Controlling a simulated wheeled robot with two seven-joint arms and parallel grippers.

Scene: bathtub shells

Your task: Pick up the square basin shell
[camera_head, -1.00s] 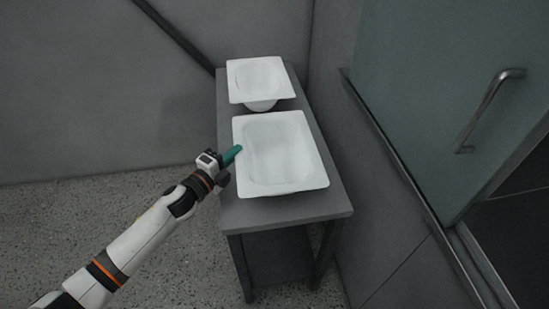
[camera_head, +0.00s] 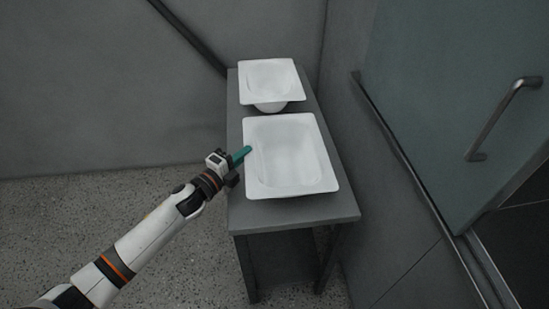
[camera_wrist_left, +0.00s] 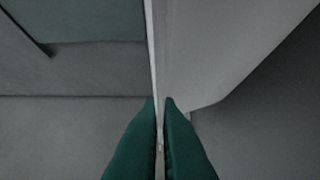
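The square basin shell (camera_head: 291,155) is white with a flat rim and a squarish hollow, at the near end of the grey table. My left gripper (camera_head: 247,151) is at its left rim in the head view. In the left wrist view, the two green fingers (camera_wrist_left: 160,102) are close together with the thin edge of the basin shell (camera_wrist_left: 205,45) between them, so they look shut on the rim. Whether the shell is lifted at all is hard to tell. My right gripper is not in view.
A second white basin shell (camera_head: 269,80) with a rounded underside stands behind, close to the square one. The grey table (camera_head: 290,214) stands near the right wall. A glass door with a metal handle (camera_head: 500,118) is at the right. The floor at left is free.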

